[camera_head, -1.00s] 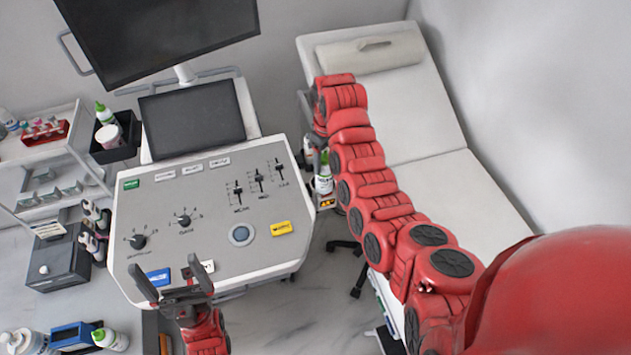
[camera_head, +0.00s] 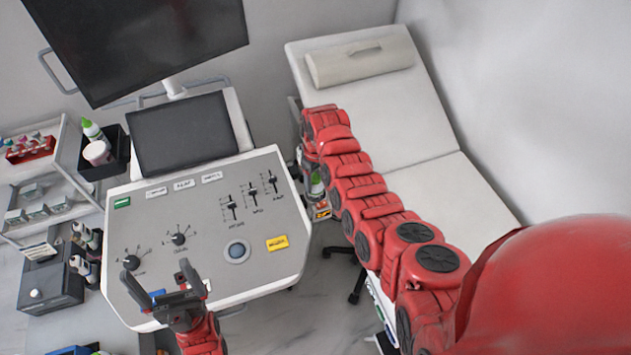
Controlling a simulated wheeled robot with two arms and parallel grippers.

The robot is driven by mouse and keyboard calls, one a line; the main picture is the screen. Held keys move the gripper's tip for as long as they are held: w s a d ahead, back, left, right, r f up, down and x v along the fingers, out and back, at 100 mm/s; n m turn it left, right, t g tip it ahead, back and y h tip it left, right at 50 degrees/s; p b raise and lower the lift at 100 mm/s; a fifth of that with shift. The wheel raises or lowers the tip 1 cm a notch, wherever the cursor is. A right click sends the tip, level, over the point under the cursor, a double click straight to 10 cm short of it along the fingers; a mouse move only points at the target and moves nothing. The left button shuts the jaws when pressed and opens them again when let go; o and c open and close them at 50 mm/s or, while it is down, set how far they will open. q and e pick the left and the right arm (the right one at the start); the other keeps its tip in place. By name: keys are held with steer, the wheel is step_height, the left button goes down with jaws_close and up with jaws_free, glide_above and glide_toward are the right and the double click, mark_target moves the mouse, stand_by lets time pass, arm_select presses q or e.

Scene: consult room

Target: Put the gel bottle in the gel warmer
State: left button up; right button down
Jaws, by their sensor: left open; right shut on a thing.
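The gel bottle (camera_head: 316,184), white with green on it, is at the right side of the ultrasound console, below my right gripper (camera_head: 313,167). My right gripper is shut on it; the arm largely hides the fingers and the bottle's top. A small white unit with an orange display, which looks like the gel warmer (camera_head: 321,211), is directly under the bottle. I cannot tell how far the bottle is inside it. My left gripper (camera_head: 165,282) is open and empty over the console's front left.
The console (camera_head: 205,225) with its screen fills the middle. The exam couch (camera_head: 420,120) stands on the right behind my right arm. A black bin (camera_head: 118,160) with a green-capped bottle and white tub, a cart (camera_head: 30,205) and a dark box (camera_head: 50,285) are on the left.

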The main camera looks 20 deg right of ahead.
steer(key=shift+f, duration=0.85)
steer(key=shift+f, duration=0.1)
steer(key=shift+c, duration=0.4)
jaws_free()
